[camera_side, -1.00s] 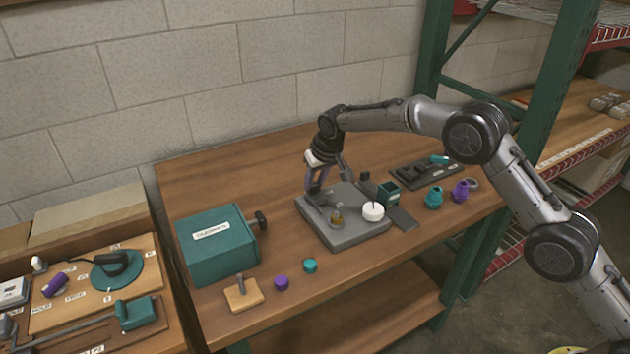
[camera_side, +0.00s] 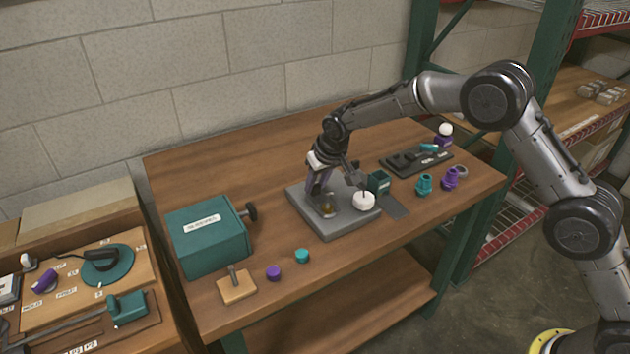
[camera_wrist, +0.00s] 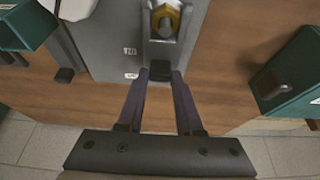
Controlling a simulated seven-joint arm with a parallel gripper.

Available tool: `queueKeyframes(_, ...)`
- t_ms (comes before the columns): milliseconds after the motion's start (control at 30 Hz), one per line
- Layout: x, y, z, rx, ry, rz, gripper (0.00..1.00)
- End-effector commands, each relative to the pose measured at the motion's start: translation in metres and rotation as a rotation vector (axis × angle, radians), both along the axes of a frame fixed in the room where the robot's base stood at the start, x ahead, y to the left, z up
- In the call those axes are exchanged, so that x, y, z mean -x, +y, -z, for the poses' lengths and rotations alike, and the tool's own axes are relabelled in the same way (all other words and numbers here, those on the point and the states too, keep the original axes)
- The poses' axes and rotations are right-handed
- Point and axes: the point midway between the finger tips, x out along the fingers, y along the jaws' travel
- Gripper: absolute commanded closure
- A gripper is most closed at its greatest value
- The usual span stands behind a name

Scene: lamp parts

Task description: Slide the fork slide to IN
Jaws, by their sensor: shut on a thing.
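The grey fixture base (camera_side: 338,228) stands on the wooden bench, and its grey plate (camera_wrist: 105,45) fills the upper middle of the wrist view. The fork slide runs in a channel there, with a dark handle tab (camera_wrist: 162,71) at the near end. A brass-yellow part (camera_wrist: 168,22) sits farther up the channel; in the side view it (camera_side: 327,208) is partly hidden. My gripper (camera_wrist: 161,78) has purple fingers on both sides of the tab and is shut on it. In the side view my gripper (camera_side: 317,190) is low over the base's left back part. Two small white labels (camera_wrist: 131,62) beside the channel are too small to read.
A white round knob (camera_side: 363,201) and a green box (camera_side: 378,182) stand close to the right of my gripper. A large green box (camera_side: 208,238) with a dark knob is at the left. Purple and green caps (camera_side: 287,265) lie in front.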

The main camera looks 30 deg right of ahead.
Motion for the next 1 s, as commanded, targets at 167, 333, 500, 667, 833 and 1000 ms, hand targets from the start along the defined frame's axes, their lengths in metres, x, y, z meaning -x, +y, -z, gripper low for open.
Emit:
queueKeyframes(167,0.004,0.001,0.0,0.002,0.014,0.0,0.52)
queueKeyframes(333,0.003,0.0,0.0,0.002,0.011,0.0,0.35)
queueKeyframes(500,0.003,0.0,0.0,0.002,0.01,0.001,0.35)
queueKeyframes(667,0.005,0.0,-0.007,0.001,0.007,0.0,0.35)
queueKeyframes(833,0.014,0.0,-0.031,0.0,0.005,0.0,0.35)
queueKeyframes(1000,0.029,0.0,-0.067,0.0,0.005,0.0,0.35)
